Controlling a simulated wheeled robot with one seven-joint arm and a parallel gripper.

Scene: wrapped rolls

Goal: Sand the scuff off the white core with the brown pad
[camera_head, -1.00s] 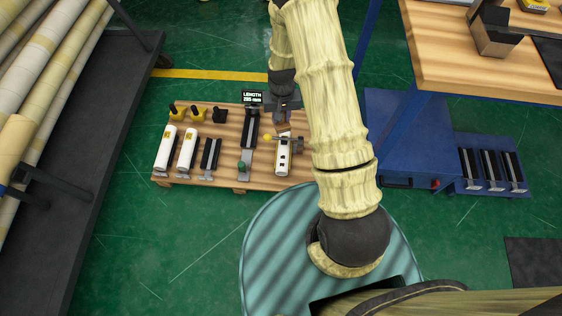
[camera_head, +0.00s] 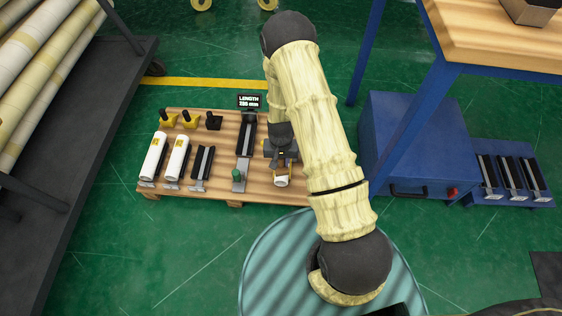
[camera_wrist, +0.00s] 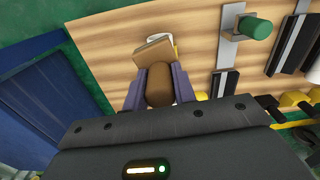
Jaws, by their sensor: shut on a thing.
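My gripper (camera_wrist: 158,88) is shut on the brown pad (camera_wrist: 152,54), its fingers on either side of the pad's rounded grip. The white core (camera_head: 282,181) lies on the wooden board at its right part, under my gripper in the head view; only its near end shows there. In the wrist view just a white edge of the core (camera_wrist: 166,40) shows behind the pad, the rest hidden by it. I cannot tell whether the pad touches the core. The scuff is not visible.
The wooden board (camera_head: 215,190) also holds two white rolls with yellow labels (camera_head: 154,155), a black-topped holder (camera_head: 203,162), yellow and black knobbed pieces (camera_head: 190,119), and a length gauge (camera_head: 245,150) with a green knob. A blue cabinet (camera_head: 410,140) stands close on the right.

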